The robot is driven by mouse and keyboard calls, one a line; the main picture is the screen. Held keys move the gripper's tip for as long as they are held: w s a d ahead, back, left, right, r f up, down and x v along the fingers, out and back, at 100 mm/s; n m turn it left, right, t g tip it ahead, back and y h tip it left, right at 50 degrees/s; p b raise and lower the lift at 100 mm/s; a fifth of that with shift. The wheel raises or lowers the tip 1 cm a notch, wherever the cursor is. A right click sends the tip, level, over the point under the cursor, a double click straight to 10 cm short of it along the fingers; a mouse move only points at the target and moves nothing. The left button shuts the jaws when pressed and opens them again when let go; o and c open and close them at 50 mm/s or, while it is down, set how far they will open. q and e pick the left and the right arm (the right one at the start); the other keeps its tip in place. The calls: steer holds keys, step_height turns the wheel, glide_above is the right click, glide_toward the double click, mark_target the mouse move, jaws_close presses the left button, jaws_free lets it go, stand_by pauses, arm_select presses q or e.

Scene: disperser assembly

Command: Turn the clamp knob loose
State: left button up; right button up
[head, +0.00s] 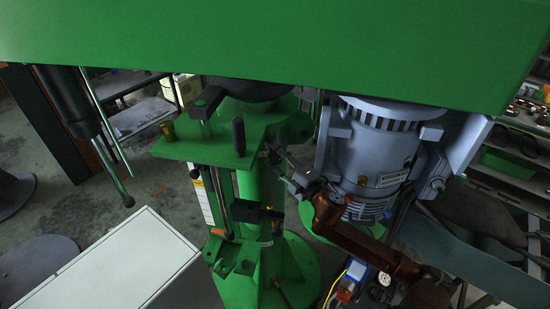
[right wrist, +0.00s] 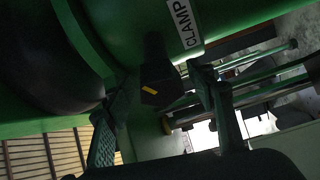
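The clamp knob (right wrist: 160,84) is a dark, faceted knob with a small yellow mark. In the right wrist view it sits on the green machine body beside the white CLAMP label (right wrist: 182,22). My right gripper (right wrist: 162,90) is open, with one dark finger on each side of the knob. I cannot tell whether either finger touches it. In the head view my right gripper (head: 280,165) reaches in from the right to the green column (head: 271,190); the knob cannot be made out clearly there. My left gripper is not in view.
A large green machine part (head: 280,45) crosses the top of the head view. A grey motor (head: 375,160) stands close to my right arm. A black cylinder with rods (head: 68,100) hangs at the left, above a white box top (head: 115,265). Open floor lies at the left.

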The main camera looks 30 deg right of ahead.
steer(key=s+d, duration=0.2)
steer(key=s, duration=1)
steer(key=shift+f, duration=0.4)
steer(key=shift+d, duration=0.1)
